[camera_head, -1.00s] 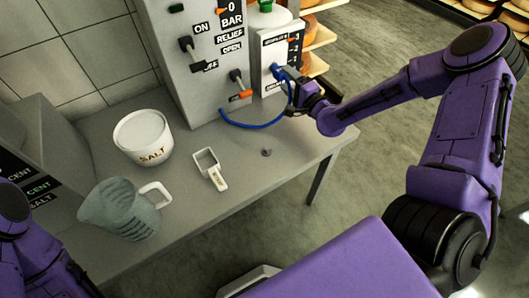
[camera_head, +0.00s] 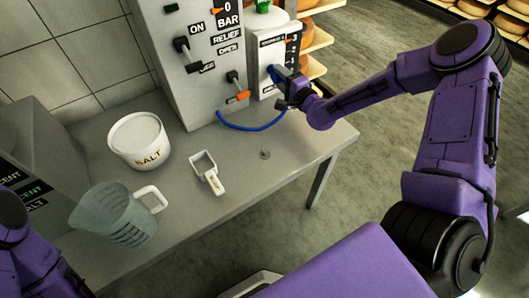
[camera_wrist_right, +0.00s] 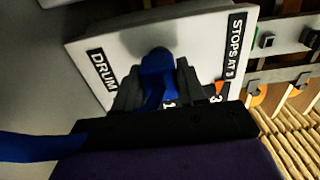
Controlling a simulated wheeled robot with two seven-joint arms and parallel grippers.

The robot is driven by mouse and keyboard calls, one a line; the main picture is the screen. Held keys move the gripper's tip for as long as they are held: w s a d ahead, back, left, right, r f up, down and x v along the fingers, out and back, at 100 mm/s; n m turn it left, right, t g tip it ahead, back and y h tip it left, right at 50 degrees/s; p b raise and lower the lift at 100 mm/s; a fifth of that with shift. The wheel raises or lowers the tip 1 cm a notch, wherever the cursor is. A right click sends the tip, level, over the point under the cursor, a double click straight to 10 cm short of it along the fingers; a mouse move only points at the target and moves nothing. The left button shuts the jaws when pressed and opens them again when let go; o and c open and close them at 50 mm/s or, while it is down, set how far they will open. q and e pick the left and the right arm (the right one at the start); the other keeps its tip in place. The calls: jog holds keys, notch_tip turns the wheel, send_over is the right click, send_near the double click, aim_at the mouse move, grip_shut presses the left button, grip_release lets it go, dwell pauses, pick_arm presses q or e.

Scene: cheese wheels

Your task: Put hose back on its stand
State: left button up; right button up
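The blue hose (camera_head: 245,127) runs in a low loop from the foot of the grey machine to my right gripper (camera_head: 279,80). That gripper is at the front of a white labelled box on the machine's right side. In the right wrist view its two dark fingers (camera_wrist_right: 157,88) are on either side of the blue hose end (camera_wrist_right: 157,70), shut on it. The hose end is in front of the white panel (camera_wrist_right: 205,45); I cannot tell whether it touches it. I cannot make out a stand for certain. Only part of my left arm shows; its gripper is out of view.
The grey machine (camera_head: 200,85) has several levers. A salt tub (camera_head: 138,140), a clear jug (camera_head: 115,215), a white scoop (camera_head: 207,172) and a small grey knob-like piece (camera_head: 265,154) are on the table (camera_head: 190,215). Shelves with cheese wheels (camera_head: 312,28) stand behind. The table's front right is mostly clear.

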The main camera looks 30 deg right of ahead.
jog(key=shift+s+f, duration=0.1)
jog(key=shift+s, duration=0.05)
grip_shut()
jog(key=shift+s+d+p, duration=0.2)
jog(key=shift+s+p, duration=1)
jog(key=shift+s, duration=0.9)
jog(key=shift+s, duration=0.1)
jog(key=s+p, duration=0.1)
jog(key=s, duration=0.1)
jog(key=shift+s+d+p, duration=0.1)
jog(key=shift+s+p, duration=0.2)
jog(key=shift+s, duration=0.1)
